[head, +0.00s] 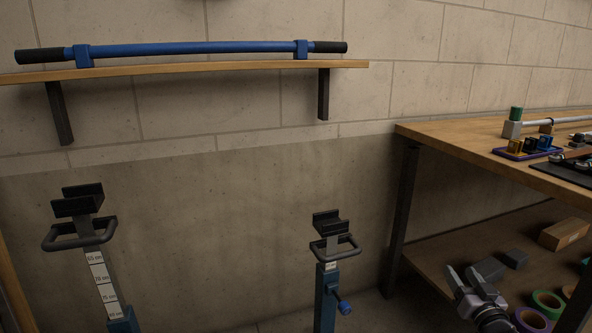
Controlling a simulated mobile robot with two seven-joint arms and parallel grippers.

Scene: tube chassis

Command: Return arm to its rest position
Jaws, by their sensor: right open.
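My right gripper (463,274) shows at the lower right of the head view, pointing up, with its fingers apart. I see nothing between the fingers. It is in front of the workbench's lower shelf (440,262), to the right of the shorter stand (326,290). My left gripper is not in view.
A blue tube (200,48) with black ends lies on the wall shelf (200,69). A taller stand (95,262) is at the left. The workbench (460,137) at right carries small parts; tape rolls (548,300) and blocks lie below. Space between the stands is clear.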

